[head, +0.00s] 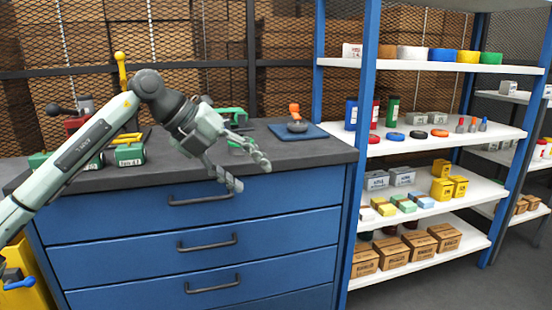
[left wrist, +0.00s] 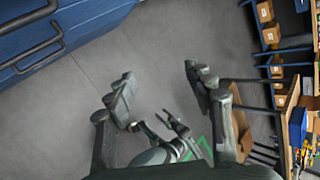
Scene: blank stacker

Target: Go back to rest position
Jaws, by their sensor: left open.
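My left gripper (head: 246,174) is in front of the blue drawer cabinet (head: 190,213), near the front edge of its dark worktop, with its fingers spread and nothing between them. In the left wrist view the fingers of the left gripper (left wrist: 160,95) stand wide apart over grey floor. My left arm reaches in from the left of the head view. My right gripper does not show in the head view. In the left wrist view, a gripper-like grey part low in the middle cannot be identified for sure.
The worktop holds green blocks (head: 130,154) at left and an orange-topped item on a blue mat (head: 310,132). A blue-post shelf rack (head: 424,205) with boxes, rings and bottles stands close at right. Open floor (left wrist: 165,40) lies below the left gripper.

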